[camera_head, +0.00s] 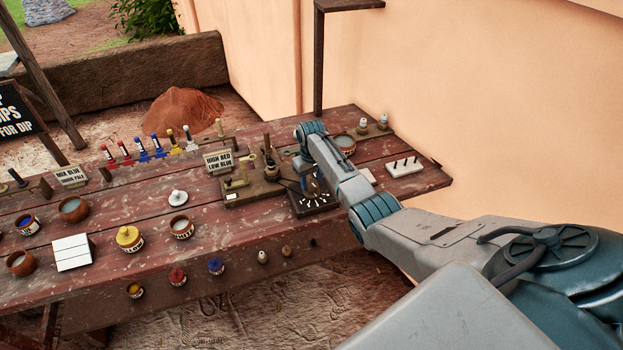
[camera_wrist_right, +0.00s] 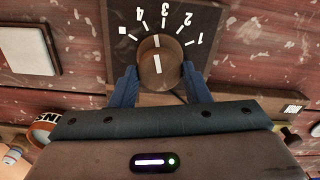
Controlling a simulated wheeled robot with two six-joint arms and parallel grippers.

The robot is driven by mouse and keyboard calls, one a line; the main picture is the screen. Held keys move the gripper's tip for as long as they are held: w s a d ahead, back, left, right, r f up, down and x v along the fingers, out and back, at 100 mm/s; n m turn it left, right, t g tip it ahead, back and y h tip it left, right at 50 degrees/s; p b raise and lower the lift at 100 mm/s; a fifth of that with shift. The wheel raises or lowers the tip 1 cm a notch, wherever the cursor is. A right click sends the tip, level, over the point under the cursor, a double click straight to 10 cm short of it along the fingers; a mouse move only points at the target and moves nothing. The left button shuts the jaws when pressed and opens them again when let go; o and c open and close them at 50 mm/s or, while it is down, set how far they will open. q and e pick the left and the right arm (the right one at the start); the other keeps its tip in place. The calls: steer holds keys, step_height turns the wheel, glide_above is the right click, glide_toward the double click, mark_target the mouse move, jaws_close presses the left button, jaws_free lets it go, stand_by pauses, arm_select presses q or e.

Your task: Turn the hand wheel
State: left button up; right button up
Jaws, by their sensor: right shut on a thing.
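The hand wheel shows as a round brown knob (camera_wrist_right: 160,71) with a white pointer line, on a dark plate (camera_wrist_right: 204,50) marked with a square and the digits 1 to 4. In the right wrist view the pointer is near the 3, on its side toward the 4. My right gripper (camera_wrist_right: 160,87) has its blue fingers on both sides of the knob and is shut on it. In the head view my right gripper (camera_head: 311,187) is over the dark plate (camera_head: 318,208), mostly hiding the knob. My left gripper is out of view.
A sign (camera_head: 218,161) and a wooden block with a lever (camera_head: 238,183) stand just left of the plate. A bowl (camera_head: 345,142) and a white peg block (camera_head: 404,167) lie behind and right. Pots and a white tile (camera_head: 72,252) fill the left; a wall rises behind.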

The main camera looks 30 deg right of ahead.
mark_target(311, 183)
steer(key=n, duration=0.4)
steer(key=shift+n+p, duration=0.3)
steer(key=shift+p, duration=0.1)
steer(key=shift+a+n, duration=0.1)
steer(key=shift+n, duration=2.4)
steer(key=o, duration=1)
steer(key=shift+c, duration=0.2)
step_height(311, 183, up, 11)
steer(key=b, duration=0.2)
steer(key=shift+f, duration=0.15)
